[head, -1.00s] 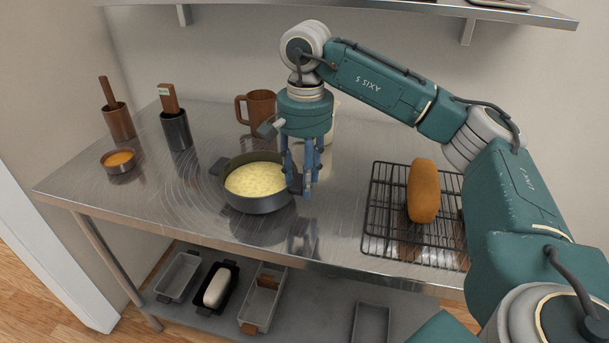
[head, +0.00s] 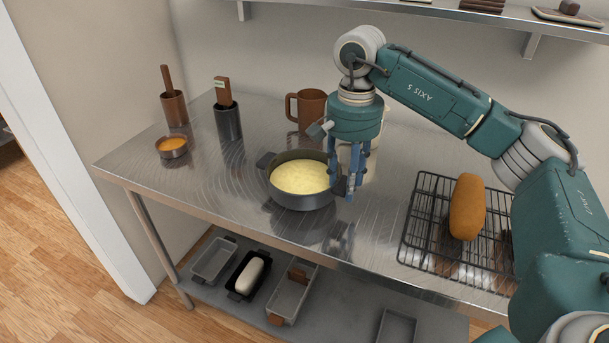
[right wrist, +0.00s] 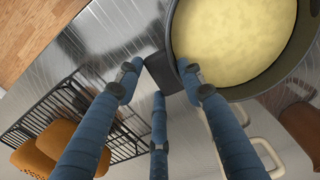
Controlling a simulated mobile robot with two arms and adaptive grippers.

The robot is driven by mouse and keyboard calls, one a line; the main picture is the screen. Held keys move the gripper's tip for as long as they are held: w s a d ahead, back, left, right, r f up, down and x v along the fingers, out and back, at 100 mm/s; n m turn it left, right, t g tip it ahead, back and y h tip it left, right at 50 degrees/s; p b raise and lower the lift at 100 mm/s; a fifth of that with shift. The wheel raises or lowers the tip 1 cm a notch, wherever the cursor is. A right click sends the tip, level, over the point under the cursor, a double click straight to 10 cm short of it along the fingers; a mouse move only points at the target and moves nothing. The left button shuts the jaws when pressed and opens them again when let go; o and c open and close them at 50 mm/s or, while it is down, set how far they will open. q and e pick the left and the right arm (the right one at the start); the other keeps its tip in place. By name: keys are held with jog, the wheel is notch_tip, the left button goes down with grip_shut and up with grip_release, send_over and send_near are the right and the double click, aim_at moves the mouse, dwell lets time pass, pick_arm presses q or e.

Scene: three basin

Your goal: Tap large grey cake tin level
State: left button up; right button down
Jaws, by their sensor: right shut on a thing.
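The large grey cake tin (head: 303,198) is a round dark pan with two side handles, on the steel table in the head view. It holds pale yellow batter (head: 300,177) with a fairly smooth surface. My right gripper (head: 349,190) points down at the tin's right side. In the right wrist view its three blue fingers (right wrist: 157,80) are around the tin's dark handle (right wrist: 163,72), shut on it. The tin (right wrist: 252,93) looks upright; I cannot tell whether its base is slightly off the table. My left gripper is not in view.
A wire rack (head: 420,235) with a brown loaf (head: 467,207) is to the right. A brown mug (head: 309,108) stands behind the tin. A small orange-filled bowl (head: 172,149) and two utensil holders (head: 228,122) are at left. Loaf tins (head: 213,262) sit on the lower shelf.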

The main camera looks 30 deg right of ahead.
notch_tip(320, 180, down, 5)
jog(key=b, duration=0.3)
jog(key=shift+s+d, duration=0.1)
jog(key=shift+r+p, duration=0.4)
jog(key=shift+r, duration=0.3)
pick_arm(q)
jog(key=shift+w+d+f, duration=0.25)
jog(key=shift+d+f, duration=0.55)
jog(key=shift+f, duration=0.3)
pick_arm(e)
jog(key=shift+f, duration=0.1)
